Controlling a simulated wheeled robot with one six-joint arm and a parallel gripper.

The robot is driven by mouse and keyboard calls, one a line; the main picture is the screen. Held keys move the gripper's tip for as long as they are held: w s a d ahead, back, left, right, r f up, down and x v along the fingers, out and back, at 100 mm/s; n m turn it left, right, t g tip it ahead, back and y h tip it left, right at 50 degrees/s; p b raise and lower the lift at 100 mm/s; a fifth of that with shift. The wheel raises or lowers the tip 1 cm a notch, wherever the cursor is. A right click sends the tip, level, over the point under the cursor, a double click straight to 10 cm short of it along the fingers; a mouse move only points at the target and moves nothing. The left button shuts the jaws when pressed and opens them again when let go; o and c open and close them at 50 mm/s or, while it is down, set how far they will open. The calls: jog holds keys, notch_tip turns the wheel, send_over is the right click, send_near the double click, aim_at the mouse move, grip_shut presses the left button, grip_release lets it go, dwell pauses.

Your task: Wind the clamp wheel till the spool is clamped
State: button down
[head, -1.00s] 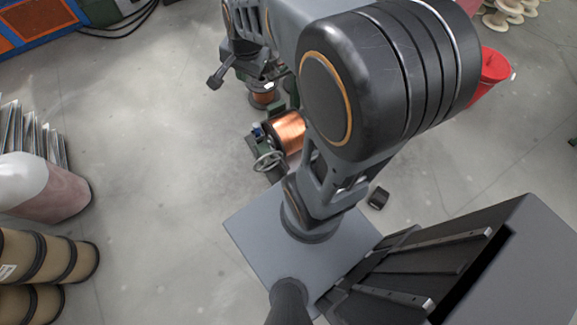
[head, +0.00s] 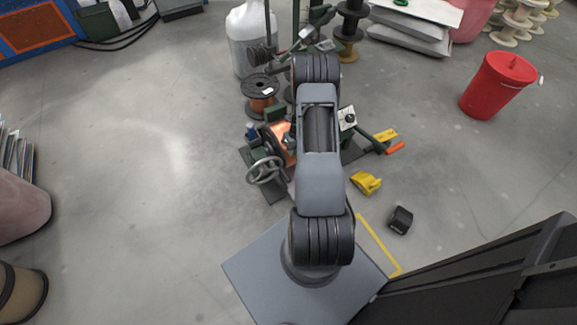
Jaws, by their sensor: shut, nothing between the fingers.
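The clamp wheel (head: 265,171), a grey spoked handwheel, faces me at the near left end of a green winding stand. Just behind it the copper spool (head: 280,150) lies on its side in the stand, with a dark flange at its left. My arm hides the spool's right part, so I cannot tell whether the clamp touches it. My upper arm reaches away over the stand, just right of the wheel. My gripper does not show; the arm covers the area beyond its elbow.
A second copper spool (head: 261,92) stands upright behind the stand, near a white drum (head: 251,36). Right of the arm are a yellow piece (head: 366,183), a small black block (head: 400,220) and an orange-ended lever (head: 395,148). A red bucket (head: 497,85) stands farther right.

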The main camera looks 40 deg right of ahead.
aim_at(286, 173)
jog(key=b+x, duration=0.5)
jog(key=x, duration=0.8)
jog(key=shift+s+f, duration=0.1)
jog(key=shift+f, duration=0.3)
jog(key=shift+a+f+b, duration=0.1)
jog(key=shift+f+b, duration=0.2)
jog(key=shift+f, duration=0.3)
jog(key=shift+r, duration=0.1)
